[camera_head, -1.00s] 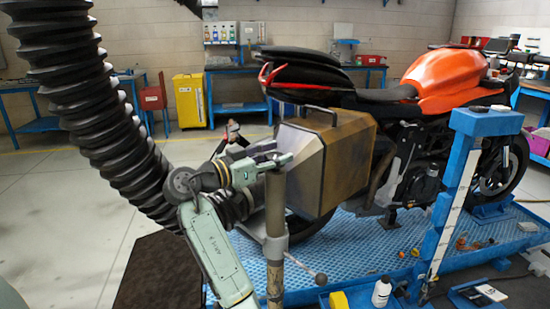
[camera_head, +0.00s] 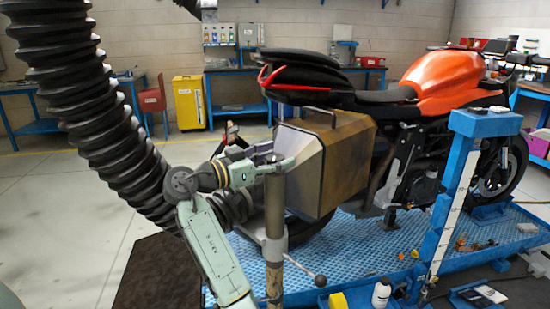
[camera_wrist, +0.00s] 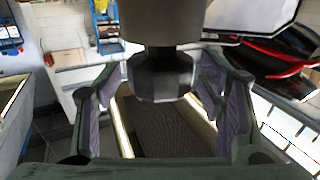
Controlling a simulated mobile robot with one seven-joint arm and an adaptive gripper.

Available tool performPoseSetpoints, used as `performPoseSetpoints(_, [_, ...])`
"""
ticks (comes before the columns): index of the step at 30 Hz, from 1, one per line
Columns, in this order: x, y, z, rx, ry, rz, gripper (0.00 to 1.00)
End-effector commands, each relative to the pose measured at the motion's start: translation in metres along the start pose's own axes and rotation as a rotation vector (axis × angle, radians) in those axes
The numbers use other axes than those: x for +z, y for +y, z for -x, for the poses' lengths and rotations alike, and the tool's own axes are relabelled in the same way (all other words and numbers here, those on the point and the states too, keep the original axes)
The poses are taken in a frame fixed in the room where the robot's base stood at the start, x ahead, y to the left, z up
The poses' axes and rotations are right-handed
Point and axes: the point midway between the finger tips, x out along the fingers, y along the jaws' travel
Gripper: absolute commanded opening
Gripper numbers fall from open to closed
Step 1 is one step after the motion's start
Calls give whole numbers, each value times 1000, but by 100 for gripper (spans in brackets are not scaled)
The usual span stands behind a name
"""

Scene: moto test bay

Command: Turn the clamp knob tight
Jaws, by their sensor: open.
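A dark faceted knob (camera_wrist: 161,76) shows in the wrist view, joined to a thick round post (camera_wrist: 160,22). My gripper (camera_wrist: 162,66) is open, one finger on each side of the knob, with visible gaps between the pads and the knob. In the head view my gripper (camera_head: 270,166) is at the top of the upright metal post (camera_head: 274,205), and its fingers mostly hide the knob there. A grey clamp collar (camera_head: 274,244) sits lower on the post, with a thin lever ending in a dark ball (camera_head: 320,281).
A brown metal side case (camera_head: 350,165) on the orange motorcycle (camera_head: 445,80) stands close behind my gripper. A thick black ribbed hose (camera_head: 85,100) hangs at the left. A blue upright (camera_head: 455,185) rises from the blue lift platform (camera_head: 350,250) at the right.

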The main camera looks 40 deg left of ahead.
Motion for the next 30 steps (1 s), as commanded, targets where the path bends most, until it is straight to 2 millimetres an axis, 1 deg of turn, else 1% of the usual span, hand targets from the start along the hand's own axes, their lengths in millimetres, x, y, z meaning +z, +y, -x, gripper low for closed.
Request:
performPoseSetpoints(7, [0, 0, 1, -2, 1, -1, 63])
performPoseSetpoints(11, [-1, -1, 12, -4, 1, -1, 63])
performPoseSetpoints(14, [0, -1, 28, -5, 1, -2, 63])
performPoseSetpoints(18, [0, -1, 60, -5, 1, -1, 63])
performPoseSetpoints(24, [0, -1, 98, -3, 1, -1, 63])
performPoseSetpoints(27, [0, 0, 110, -3, 1, -1, 63])
performPoseSetpoints(30, [0, 0, 117, -1, 0, -1, 63])
